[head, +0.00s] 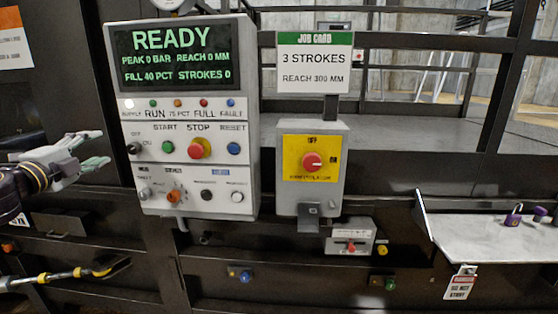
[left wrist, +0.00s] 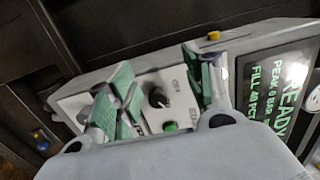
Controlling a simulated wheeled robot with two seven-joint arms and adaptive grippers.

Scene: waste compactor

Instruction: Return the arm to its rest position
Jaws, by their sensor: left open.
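My left gripper (head: 85,152) comes in from the left in the head view, its green-padded fingers pointing right toward the control panel (head: 190,130). It is apart from the panel, to its left, with nothing held. In the left wrist view the gripper (left wrist: 162,88) is open, and the panel with its black knob (left wrist: 158,97) and green button (left wrist: 170,126) shows behind the fingers. The panel's display (head: 174,55) reads READY, peak 0 bar, reach 0 mm, fill 40 pct, strokes 0. My right gripper is not in view.
A job card (head: 314,62) reads 3 strokes, reach 300 mm. A yellow switch box with a red knob (head: 312,161) stands right of the panel. A grey shelf (head: 470,245) with purple padlocks (head: 513,214) is at the right. A yellow-and-black bar (head: 70,274) lies at the lower left.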

